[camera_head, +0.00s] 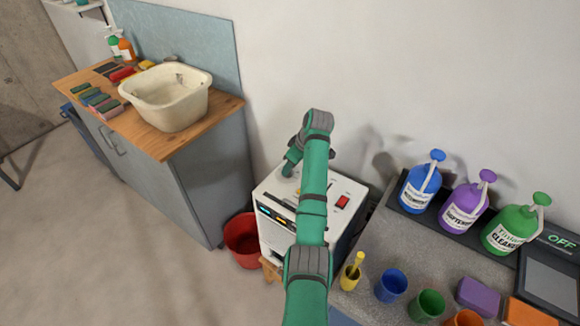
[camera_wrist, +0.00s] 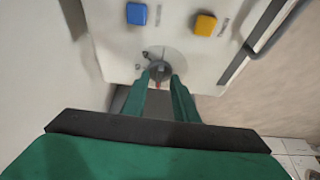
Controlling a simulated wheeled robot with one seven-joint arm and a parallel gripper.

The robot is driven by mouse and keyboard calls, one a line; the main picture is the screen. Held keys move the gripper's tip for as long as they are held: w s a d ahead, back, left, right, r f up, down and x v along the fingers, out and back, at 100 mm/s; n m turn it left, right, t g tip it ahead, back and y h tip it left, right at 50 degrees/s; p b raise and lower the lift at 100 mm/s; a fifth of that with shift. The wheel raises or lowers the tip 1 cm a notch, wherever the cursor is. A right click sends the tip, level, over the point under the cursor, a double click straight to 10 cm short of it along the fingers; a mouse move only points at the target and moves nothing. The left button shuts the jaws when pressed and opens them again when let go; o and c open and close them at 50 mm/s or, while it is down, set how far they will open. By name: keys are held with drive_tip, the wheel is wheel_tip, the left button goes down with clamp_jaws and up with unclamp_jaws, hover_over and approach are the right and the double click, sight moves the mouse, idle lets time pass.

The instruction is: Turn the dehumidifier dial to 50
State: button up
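The dehumidifier (camera_head: 268,196) is a white box with a red switch (camera_head: 343,201) on its top, standing between the cabinet and the grey counter. The dial's scale numbers are too small to read. My green gripper (camera_wrist: 163,82) has its two fingers apart, with the tips at either side of the knob. I cannot tell whether they touch it. In the head view my arm hides the dial and part of the top.
A blue button (camera_wrist: 137,14) and a yellow button (camera_wrist: 204,24) sit beyond the dial. A red bucket (camera_head: 243,240) stands left of the dehumidifier. A wooden counter (camera_head: 150,135) with a cream basin (camera_head: 168,95) is at left. Bottles, including a blue one (camera_head: 421,188), and cups stand at right.

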drive_tip(key=shift+w, duration=0.1)
clamp_jaws()
drive_tip(key=shift+m, duration=0.3)
drive_tip(key=m+h, duration=0.1)
drive_tip(key=m, duration=0.1)
drive_tip(key=shift+a+f+m+t, duration=0.1)
drive_tip(key=shift+a+m+t, duration=0.05)
drive_tip(key=shift+m+t, duration=0.25)
drive_tip(key=m, duration=0.1)
drive_tip(key=m+h, duration=0.1)
drive_tip(key=m, duration=0.2)
drive_tip(key=shift+s+a+t+h, duration=0.2)
drive_tip(key=shift+s+t+h, duration=0.1)
drive_tip(key=shift+t, duration=0.1)
drive_tip(key=m, duration=0.2)
drive_tip(key=m+h, duration=0.1)
drive_tip(key=m, duration=0.1)
drive_tip(key=m+h, duration=0.1)
drive_tip(key=shift+a+m, duration=0.25)
drive_tip(key=shift+m, duration=0.15)
drive_tip(key=shift+w+a+m+g+h, duration=0.15)
drive_tip(key=shift+m+h, duration=0.3)
drive_tip(key=shift+m, duration=0.7)
drive_tip(key=shift+s+d+m+g+h, duration=0.1)
drive_tip(key=shift+m+g+h, duration=0.25)
drive_tip(key=shift+m, duration=0.8)
drive_tip(key=shift+a, duration=0.1)
